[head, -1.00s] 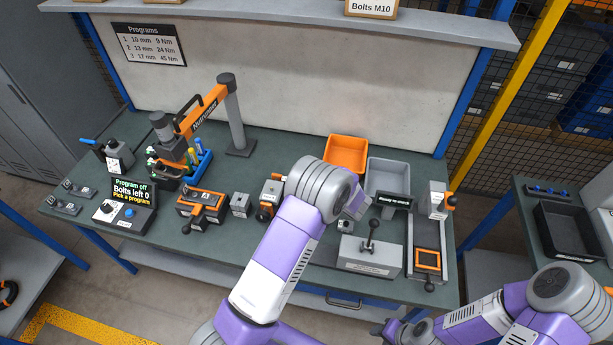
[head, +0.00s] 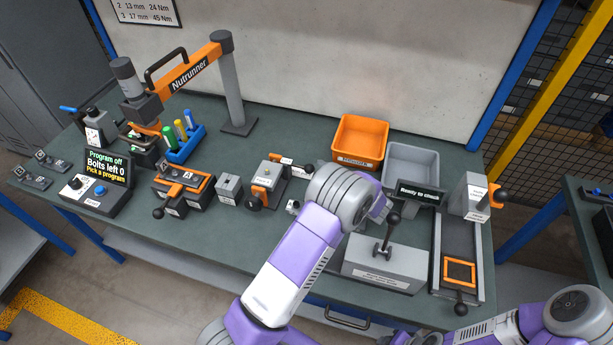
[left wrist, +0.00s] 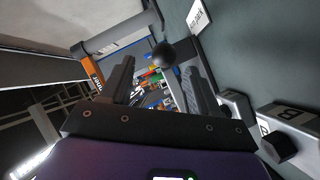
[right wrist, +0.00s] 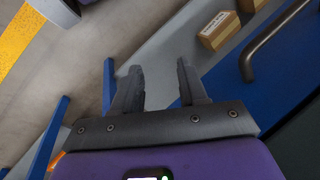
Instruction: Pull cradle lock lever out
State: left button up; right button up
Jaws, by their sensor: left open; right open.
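A grey fixture (head: 268,183) stands mid-table in the head view. A lever with a white label and orange part (head: 294,164) reaches right from its back; its end is by my left arm. Which lever is the cradle lock lever I cannot read for sure. In the left wrist view a round black knob (left wrist: 165,54) shows between the fingers of my open left gripper (left wrist: 157,68); I see no contact. My arm largely hides this gripper in the head view. My right gripper (right wrist: 158,66) is open and empty, away from the bench.
An orange bin (head: 360,140) and a grey bin (head: 412,165) stand at the back. A grey box with an upright black-knobbed lever (head: 385,265) is right of my left arm. The nutrunner (head: 190,72) stands left. In the right wrist view, a blue surface (right wrist: 250,85) is near.

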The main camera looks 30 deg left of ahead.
aim_at(306, 166)
pick_arm(q)
jog(key=shift+w+a+f, duration=0.1)
jog(key=shift+f, duration=0.25)
jog(key=b+x, duration=0.1)
jog(key=x, duration=0.6)
jog(key=shift+a, duration=0.2)
jog(key=shift+c, duration=0.2)
grip_shut()
